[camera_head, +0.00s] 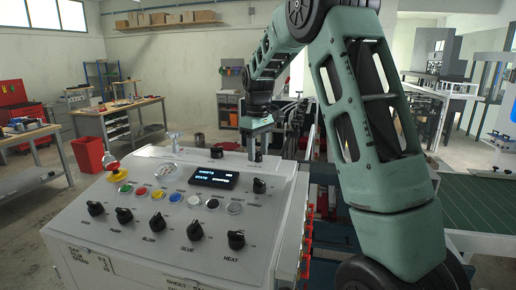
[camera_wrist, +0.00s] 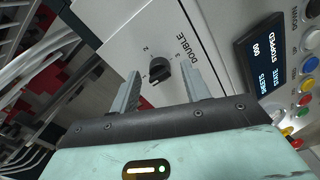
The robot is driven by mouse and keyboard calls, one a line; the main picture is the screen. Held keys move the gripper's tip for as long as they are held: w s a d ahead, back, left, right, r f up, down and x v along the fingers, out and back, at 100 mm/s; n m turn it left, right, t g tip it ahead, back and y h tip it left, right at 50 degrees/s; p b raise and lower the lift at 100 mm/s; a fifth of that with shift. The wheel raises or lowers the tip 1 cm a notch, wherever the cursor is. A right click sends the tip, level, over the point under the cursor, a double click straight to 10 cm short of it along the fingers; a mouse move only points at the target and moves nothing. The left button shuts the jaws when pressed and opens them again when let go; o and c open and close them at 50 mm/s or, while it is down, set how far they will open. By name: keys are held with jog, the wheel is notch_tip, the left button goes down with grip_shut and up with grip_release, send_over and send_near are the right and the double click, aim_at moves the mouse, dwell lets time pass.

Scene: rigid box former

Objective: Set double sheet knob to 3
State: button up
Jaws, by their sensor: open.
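The double sheet knob (camera_wrist: 160,70) is a small black rotary knob beside the printed word DOUBLE in the wrist view. Printed numbers 1 and 2 show near it; its exact setting is hard to read. My gripper (camera_wrist: 163,80) is open, with one grey finger on each side of the knob and gaps between. I cannot tell how far above the panel the fingertips are. In the head view my gripper (camera_head: 257,148) points down at the panel's back right corner and largely hides the knob there.
The white control panel (camera_head: 140,215) carries a display (camera_head: 213,178) reading STOPPED, coloured buttons, a red emergency stop (camera_head: 111,162) and several other black knobs, one (camera_head: 259,186) close in front of my gripper. Machinery and a green conveyor (camera_head: 478,212) stand to the right.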

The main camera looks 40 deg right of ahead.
jog(key=shift+f, duration=0.35)
jog(key=c, duration=1)
